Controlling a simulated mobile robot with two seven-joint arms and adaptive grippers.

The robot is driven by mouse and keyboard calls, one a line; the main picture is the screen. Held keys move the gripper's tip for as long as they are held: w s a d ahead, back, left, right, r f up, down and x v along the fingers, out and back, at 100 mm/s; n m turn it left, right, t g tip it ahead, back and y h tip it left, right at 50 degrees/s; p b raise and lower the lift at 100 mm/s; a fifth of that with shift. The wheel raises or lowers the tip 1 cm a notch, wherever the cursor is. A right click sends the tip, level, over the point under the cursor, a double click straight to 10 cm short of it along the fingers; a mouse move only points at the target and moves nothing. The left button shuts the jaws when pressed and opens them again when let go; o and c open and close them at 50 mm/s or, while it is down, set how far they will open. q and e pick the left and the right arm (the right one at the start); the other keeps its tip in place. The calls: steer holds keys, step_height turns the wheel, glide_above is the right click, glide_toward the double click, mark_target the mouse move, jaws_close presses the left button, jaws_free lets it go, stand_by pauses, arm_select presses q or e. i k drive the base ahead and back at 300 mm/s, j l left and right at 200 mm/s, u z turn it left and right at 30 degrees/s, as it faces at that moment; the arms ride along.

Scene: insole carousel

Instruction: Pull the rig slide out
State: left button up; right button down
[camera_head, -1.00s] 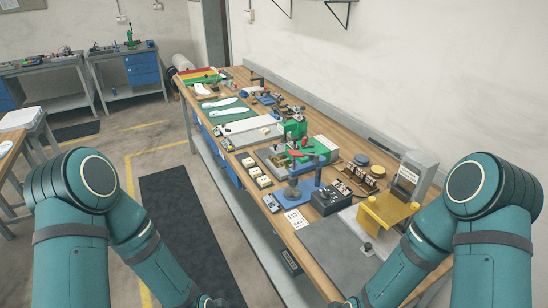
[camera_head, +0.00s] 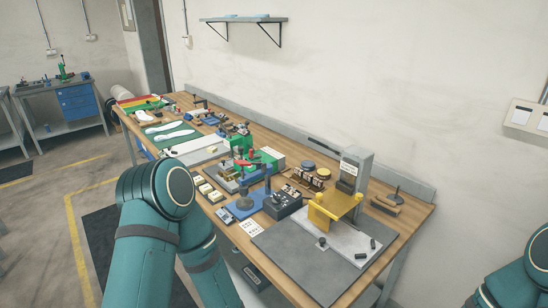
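The rig stands near the right end of the long wooden bench. It has a grey upright column (camera_head: 355,165) with a white label and a yellow bracket (camera_head: 333,206) in front. A light grey slide plate (camera_head: 345,237) lies under the bracket, with a small knob (camera_head: 322,243) near its front left edge and small dark parts on its right. A darker grey mat or plate (camera_head: 300,262) lies around the front of it. My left arm comes down at the lower left and my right arm shows only at the lower right corner. Both grippers are out of view.
Left of the rig are a dark grey box (camera_head: 282,204), a blue-based press (camera_head: 243,206), small pale blocks and a white card (camera_head: 251,228). Right of it, a dark-handled tool (camera_head: 396,196) lies on the bench. The wall is close behind. The dark plate's front is clear.

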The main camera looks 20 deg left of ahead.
mark_target(227, 166)
steer(key=i+j+z, duration=0.1)
steer(key=j+z, duration=1)
steer(key=j, duration=0.2)
steer(key=k+j+z, duration=0.1)
steer(key=j+z, duration=0.15)
steer(key=j, duration=0.15)
steer(key=k+j, duration=0.1)
steer(key=j, duration=0.3)
steer(key=j+z, duration=0.1)
steer(key=j, duration=0.3)
steer(key=k+j, duration=0.15)
steer(key=j, duration=0.25)
steer(key=k+j, duration=0.1)
steer(key=j, duration=0.25)
steer(key=k+j+z, duration=0.1)
steer(key=j, duration=0.3)
